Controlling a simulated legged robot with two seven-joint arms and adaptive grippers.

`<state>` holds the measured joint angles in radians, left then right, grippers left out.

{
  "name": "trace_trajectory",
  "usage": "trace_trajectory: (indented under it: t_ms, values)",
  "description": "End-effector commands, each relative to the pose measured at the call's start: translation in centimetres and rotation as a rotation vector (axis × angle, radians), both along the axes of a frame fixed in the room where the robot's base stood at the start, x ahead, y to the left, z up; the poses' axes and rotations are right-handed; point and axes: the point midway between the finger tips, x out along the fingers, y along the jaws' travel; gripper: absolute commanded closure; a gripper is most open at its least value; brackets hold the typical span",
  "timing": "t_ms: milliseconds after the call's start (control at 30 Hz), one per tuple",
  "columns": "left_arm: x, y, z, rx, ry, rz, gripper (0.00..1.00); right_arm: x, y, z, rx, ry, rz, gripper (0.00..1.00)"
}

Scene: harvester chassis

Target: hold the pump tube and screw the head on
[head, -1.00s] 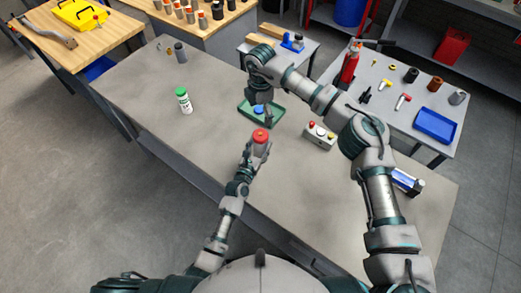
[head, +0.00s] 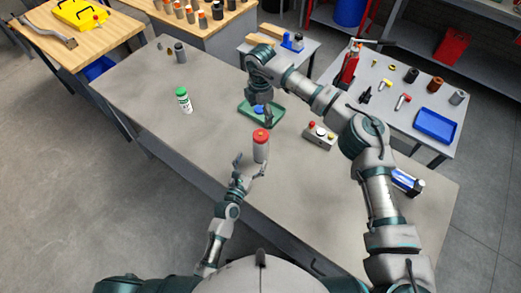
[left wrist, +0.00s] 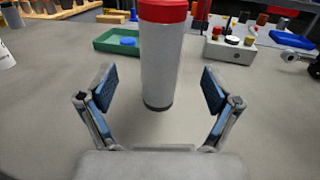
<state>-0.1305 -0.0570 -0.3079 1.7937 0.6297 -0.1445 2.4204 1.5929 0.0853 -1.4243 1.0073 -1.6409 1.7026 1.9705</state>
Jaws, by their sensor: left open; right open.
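The pump tube is a pale grey cylinder (head: 261,153) standing upright on the table, with a red head (head: 261,136) seated on its top. In the left wrist view the tube (left wrist: 161,65) stands ahead of my left gripper (left wrist: 158,88), framed by its spread fingers with gaps on both sides. My left gripper (head: 250,164) is open and empty, on the near side of the tube. My right gripper (head: 263,108) points down over the green tray (head: 247,115), close to a blue round piece (left wrist: 128,41) lying in it. Its fingers are small and partly hidden in the head view.
A white bottle with a green cap (head: 184,100) stands to the left. A grey control box with buttons (head: 320,136) sits right of the tray. A blue-and-white item (head: 407,182) lies at the right. The table's front left is clear.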

Motion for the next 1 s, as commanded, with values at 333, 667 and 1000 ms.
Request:
trace_trajectory:
  t_ms: [333,667,1000]
  values:
    - [-3.5,1.5,-0.1,0.0,0.001,0.0,0.11,0.1,0.0,-0.1,0.0,0.001,0.0,0.1]
    - [-3.5,1.5,0.0,0.0,0.001,0.0,0.11,0.1,0.0,0.0,0.0,0.001,0.0,0.1]
    - [-3.5,1.5,-0.1,0.0,0.001,0.0,0.11,0.0,0.0,0.0,0.0,0.0,0.0,0.1]
